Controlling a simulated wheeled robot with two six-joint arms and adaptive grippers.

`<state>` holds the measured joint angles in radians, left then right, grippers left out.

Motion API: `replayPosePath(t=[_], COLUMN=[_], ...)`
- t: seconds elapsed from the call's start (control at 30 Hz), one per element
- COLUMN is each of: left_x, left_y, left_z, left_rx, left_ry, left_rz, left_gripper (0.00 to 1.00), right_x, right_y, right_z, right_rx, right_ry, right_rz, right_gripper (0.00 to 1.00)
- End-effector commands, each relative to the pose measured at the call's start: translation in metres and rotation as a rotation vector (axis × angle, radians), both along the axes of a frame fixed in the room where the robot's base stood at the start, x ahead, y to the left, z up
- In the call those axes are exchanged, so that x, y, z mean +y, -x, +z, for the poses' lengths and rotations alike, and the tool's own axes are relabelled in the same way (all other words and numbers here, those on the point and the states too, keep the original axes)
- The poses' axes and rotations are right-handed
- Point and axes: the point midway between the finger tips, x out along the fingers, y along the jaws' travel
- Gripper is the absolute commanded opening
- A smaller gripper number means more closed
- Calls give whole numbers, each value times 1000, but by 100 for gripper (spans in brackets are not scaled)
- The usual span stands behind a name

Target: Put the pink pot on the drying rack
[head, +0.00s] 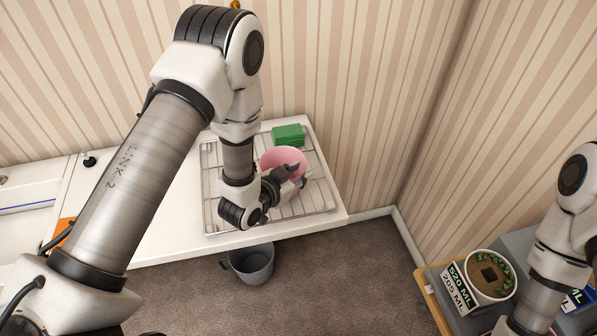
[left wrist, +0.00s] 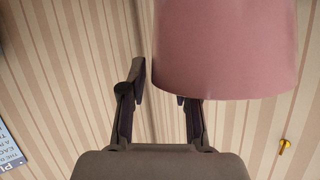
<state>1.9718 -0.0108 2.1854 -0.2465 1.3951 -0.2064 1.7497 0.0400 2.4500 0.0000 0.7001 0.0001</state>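The pink pot (head: 279,157) is over the drying rack (head: 212,215), in front of a green block; it looks upright in the head view. I cannot tell whether it rests on the wires. My left gripper (head: 296,178) is at the pot's near right side, partly covering it. In the left wrist view the pot (left wrist: 228,48) fills the upper right. The left gripper (left wrist: 160,90) has its fingers apart there. The pot hides one fingertip, and the other finger is clear of the pot's edge. My right gripper is outside the frames.
The green block (head: 288,135) lies at the rack's back. The white counter (head: 170,190) ends just right of the rack. A grey bin (head: 251,264) stands on the floor below.

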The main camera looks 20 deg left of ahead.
Motion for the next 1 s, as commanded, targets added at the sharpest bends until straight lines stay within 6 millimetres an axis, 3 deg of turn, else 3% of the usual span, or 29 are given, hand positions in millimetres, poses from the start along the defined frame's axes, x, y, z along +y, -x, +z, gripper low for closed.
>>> replayPosePath(t=[0.27, 0.37, 0.6, 0.63, 0.7, 0.83, 1.0], left_x=[2, 7, 24, 24, 26, 29, 30], left_y=[6, 23, 85, 87, 94, 104, 108], left_z=[3, 9, 35, 48, 52, 52, 49], left_rx=[1, 2, 3, 5, 6, 3, 0], left_ry=[0, 1, 6, 3, 2, 0, 0], left_rz=[1, 3, 6, 1, 0, 0, 1], left_gripper=[31, 31, 31, 31, 31, 31, 31], right_x=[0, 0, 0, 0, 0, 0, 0], right_y=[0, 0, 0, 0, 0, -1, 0], right_z=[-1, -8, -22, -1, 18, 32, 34], right_rx=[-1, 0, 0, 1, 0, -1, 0], right_ry=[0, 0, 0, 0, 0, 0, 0], right_rz=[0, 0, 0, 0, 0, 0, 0], right_gripper=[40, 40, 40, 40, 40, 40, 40])
